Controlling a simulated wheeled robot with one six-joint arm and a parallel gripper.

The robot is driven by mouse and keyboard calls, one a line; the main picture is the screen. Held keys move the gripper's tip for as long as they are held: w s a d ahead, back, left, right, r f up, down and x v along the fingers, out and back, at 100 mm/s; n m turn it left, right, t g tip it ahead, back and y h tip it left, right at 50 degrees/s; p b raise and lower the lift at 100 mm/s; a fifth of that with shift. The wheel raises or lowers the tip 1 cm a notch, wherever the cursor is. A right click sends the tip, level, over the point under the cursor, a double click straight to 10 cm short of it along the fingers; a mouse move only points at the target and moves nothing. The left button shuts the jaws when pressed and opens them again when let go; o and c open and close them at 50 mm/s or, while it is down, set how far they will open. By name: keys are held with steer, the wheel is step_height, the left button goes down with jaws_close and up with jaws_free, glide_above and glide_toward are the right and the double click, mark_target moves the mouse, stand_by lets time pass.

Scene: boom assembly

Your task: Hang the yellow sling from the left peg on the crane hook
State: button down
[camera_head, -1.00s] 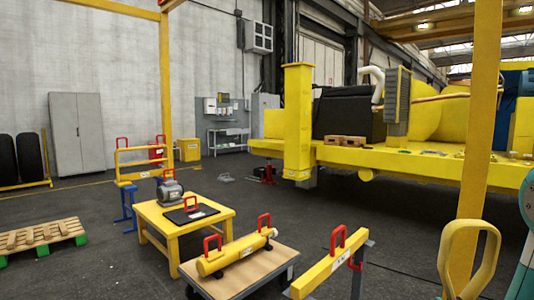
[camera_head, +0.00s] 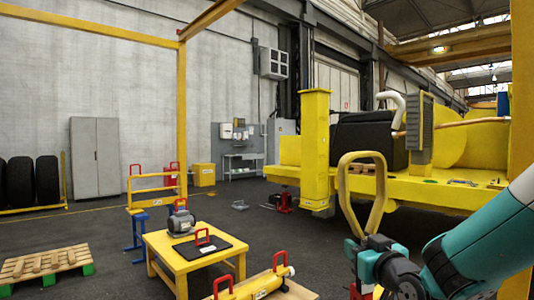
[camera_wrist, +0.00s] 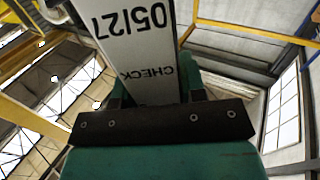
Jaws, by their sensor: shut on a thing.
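The yellow sling (camera_head: 380,200) is a closed loop standing up above my gripper (camera_head: 368,246) at right of centre in the head view. My gripper is shut on the lower end of the loop. In the wrist view, a white label (camera_wrist: 143,45) with "05/27" and "CHECK" printed on it lies between the fingers of my gripper (camera_wrist: 158,92). I cannot make out the crane hook in either view. The pegs are not seen.
A yellow gantry frame (camera_head: 183,110) rises at left, and a yellow post (camera_head: 524,95) stands at the right edge. A large yellow machine (camera_head: 445,190) stands behind.

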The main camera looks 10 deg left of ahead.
steer(key=s+a+r+n+g+y+p, duration=0.1)
steer(key=s+a+r+n+y, duration=0.1)
steer(key=s+a+r, duration=0.45)
steer(key=s+a+r+n+g+y+p, duration=0.1)
steer(key=a+r+n+g+y, duration=0.15)
steer(key=r, duration=0.65)
steer(key=s+a+r+n+g+y+p, duration=0.1)
steer(key=s+a+r+y, duration=0.15)
steer(key=a+r, duration=0.4)
steer(key=s+a+r+n+g+y+p, duration=0.2)
steer(key=s+r+n+g+y, duration=0.25)
steer(key=s+r, duration=1.35)
steer(key=w+a+f+p, duration=0.1)
steer(key=w+a+f, duration=0.6)
steer(key=a, duration=0.2)
steer(key=shift+w+n+h, duration=0.15)
steer(key=shift+n+h, duration=0.15)
steer(key=shift+h, duration=0.15)
steer(key=shift+f, duration=0.15)
